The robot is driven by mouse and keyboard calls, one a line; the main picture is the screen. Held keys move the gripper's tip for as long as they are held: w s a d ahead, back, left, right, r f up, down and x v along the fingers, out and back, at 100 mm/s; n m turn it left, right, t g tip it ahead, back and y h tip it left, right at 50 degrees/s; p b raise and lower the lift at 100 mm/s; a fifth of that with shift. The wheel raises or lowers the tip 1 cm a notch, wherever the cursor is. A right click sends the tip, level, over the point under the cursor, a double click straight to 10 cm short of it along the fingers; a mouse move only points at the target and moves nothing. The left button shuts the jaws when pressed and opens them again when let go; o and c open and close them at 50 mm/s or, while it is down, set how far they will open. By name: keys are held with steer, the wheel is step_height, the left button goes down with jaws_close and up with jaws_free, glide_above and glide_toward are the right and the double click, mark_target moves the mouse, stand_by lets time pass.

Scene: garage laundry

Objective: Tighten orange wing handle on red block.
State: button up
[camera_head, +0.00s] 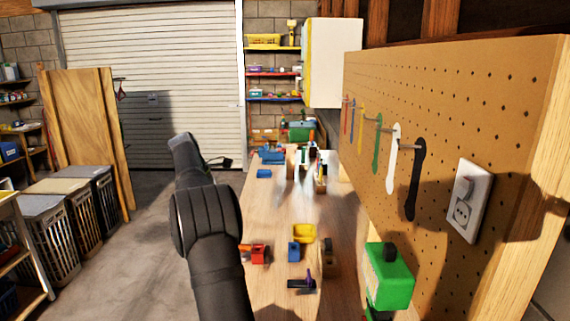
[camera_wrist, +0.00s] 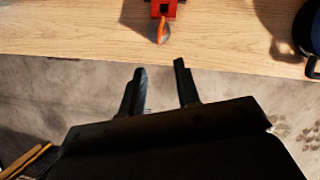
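The red block (camera_head: 260,252) sits on the workbench near its left edge in the head view, just right of my arm. It also shows at the top of the wrist view (camera_wrist: 157,8), partly cut off by the frame. The orange wing handle (camera_wrist: 162,30) sticks out from the block toward the bench edge. In the head view the handle (camera_head: 245,254) is a small orange patch. My gripper (camera_wrist: 160,72) is open and empty, its two dark fingers apart over the floor beyond the bench edge. The fingers are apart from the handle.
The wooden bench (camera_head: 268,215) also holds a blue block (camera_head: 293,251), a yellow bin (camera_head: 304,233), a dark and purple item (camera_head: 302,284) and a green device (camera_head: 388,275). A pegboard (camera_head: 450,110) with hanging wrenches bounds the right. Floor space is clear left of the bench.

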steer(key=shift+a+r, duration=0.15)
steer(key=shift+r, duration=0.25)
